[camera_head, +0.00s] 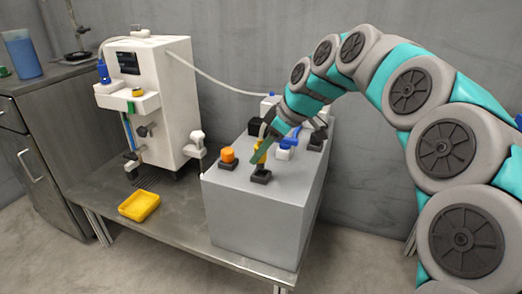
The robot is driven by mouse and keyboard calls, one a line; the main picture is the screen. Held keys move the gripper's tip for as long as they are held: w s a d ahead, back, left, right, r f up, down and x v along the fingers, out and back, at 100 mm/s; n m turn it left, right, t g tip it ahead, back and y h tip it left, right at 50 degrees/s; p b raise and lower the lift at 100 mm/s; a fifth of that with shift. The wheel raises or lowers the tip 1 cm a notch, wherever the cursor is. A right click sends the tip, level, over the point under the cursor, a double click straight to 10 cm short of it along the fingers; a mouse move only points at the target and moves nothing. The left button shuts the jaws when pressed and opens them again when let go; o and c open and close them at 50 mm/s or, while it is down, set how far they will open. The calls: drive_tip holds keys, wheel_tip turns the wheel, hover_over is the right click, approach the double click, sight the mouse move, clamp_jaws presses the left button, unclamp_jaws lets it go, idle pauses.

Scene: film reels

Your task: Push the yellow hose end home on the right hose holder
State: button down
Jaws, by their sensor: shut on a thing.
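My gripper (260,156) reaches down from the upper right over the grey box. Its green finger is shut on the yellow hose end (258,146), which is partly hidden behind the finger. Directly below is a small black square holder (261,177) on the box top, near its front edge. The yellow piece looks upright and in line with this holder. Whether it touches the holder or is fully seated I cannot tell from here. To the left, an orange cap (228,155) sits on another black holder (227,165).
A blue-and-white fitting (286,150) and dark blocks (316,141) stand close behind and right of my gripper on the grey box (255,215). A white machine (170,100) with a pale hose (215,80) stands left. A yellow tray (139,205) lies on the metal bench (180,215).

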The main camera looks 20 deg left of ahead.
sight(262, 164)
drive_tip(key=shift+d+f+b, duration=0.1)
drive_tip(key=shift+f+b, duration=0.9)
drive_tip(key=shift+f, duration=0.85)
drive_tip(key=shift+c, duration=2.2)
unclamp_jaws()
drive_tip(key=v, duration=0.8)
drive_tip(key=s+d+f+m+h+p, duration=0.1)
drive_tip(key=s+d+f+m+h, duration=0.1)
drive_tip(key=s+d+f+m, duration=0.3)
drive_tip(key=s+d+f+m+g+h+p, duration=0.1)
drive_tip(key=s+d+f+m, duration=0.4)
drive_tip(key=s+d, duration=0.9)
drive_tip(key=s+d+f+m+g+h+p, duration=0.1)
drive_tip(key=s+d+m, duration=0.6)
drive_tip(key=s, duration=0.8)
wheel_tip(262, 164, down, 4)
drive_tip(key=d+h+p, duration=0.1)
drive_tip(key=d+h, duration=0.1)
drive_tip(key=shift+d+p, duration=0.35)
